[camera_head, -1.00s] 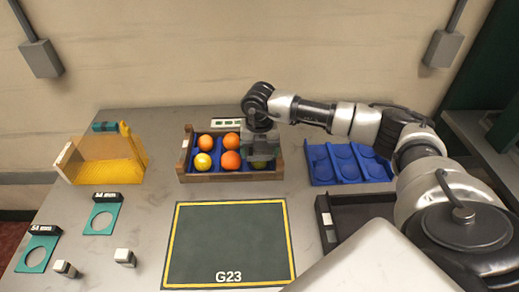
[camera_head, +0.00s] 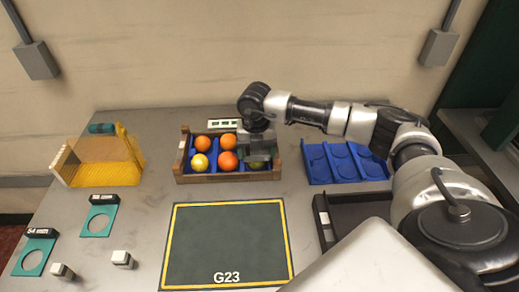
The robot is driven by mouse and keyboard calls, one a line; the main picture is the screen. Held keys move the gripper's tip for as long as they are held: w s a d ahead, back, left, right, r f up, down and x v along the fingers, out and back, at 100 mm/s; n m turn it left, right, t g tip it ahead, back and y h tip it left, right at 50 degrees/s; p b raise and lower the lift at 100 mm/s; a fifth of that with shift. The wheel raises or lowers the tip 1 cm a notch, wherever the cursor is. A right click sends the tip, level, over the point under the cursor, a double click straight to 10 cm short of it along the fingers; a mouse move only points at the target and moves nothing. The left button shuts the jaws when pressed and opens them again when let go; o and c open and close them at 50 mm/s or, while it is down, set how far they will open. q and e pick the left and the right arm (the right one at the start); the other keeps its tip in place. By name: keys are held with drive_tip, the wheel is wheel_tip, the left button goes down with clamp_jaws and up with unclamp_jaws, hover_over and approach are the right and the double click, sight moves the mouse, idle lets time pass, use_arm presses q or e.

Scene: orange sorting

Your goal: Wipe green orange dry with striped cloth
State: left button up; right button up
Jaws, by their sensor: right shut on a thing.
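A wooden crate (camera_head: 228,178) with blue dividers stands at the back middle of the table and holds several fruits. The green orange (camera_head: 259,165) is in its front right compartment, mostly hidden by my right gripper (camera_head: 258,157). My right gripper points down into that compartment and is shut on the green orange; its fingertips are hard to make out. I cannot make out a striped cloth. My left gripper is out of view.
Orange fruits (camera_head: 228,161) and a yellow one (camera_head: 200,163) lie in the other compartments. A blue tray (camera_head: 345,163) and a dark tray (camera_head: 330,240) are on the right. A yellow stand (camera_head: 105,172) is on the left. The G23 mat (camera_head: 228,240) is bare.

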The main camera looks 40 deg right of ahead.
drive_tip(key=shift+w+a, duration=0.3)
drive_tip(key=shift+a, duration=0.25)
drive_tip(key=shift+d, duration=0.1)
drive_tip(key=shift+s+d+r, duration=0.1)
drive_tip(key=shift+s+d, duration=0.25)
drive_tip(key=shift+d, duration=0.2)
drive_tip(key=shift+s+d, duration=0.3)
drive_tip(key=shift+d, duration=0.2)
drive_tip(key=shift+w+a, duration=0.4)
drive_tip(key=shift+a, duration=0.2)
drive_tip(key=shift+w+a, duration=0.35)
drive_tip(key=shift+a, duration=0.25)
drive_tip(key=shift+s+d, duration=0.35)
drive_tip(key=shift+d, duration=0.25)
drive_tip(key=shift+s+d, duration=0.35)
drive_tip(key=shift+d, duration=0.25)
drive_tip(key=shift+a, duration=0.1)
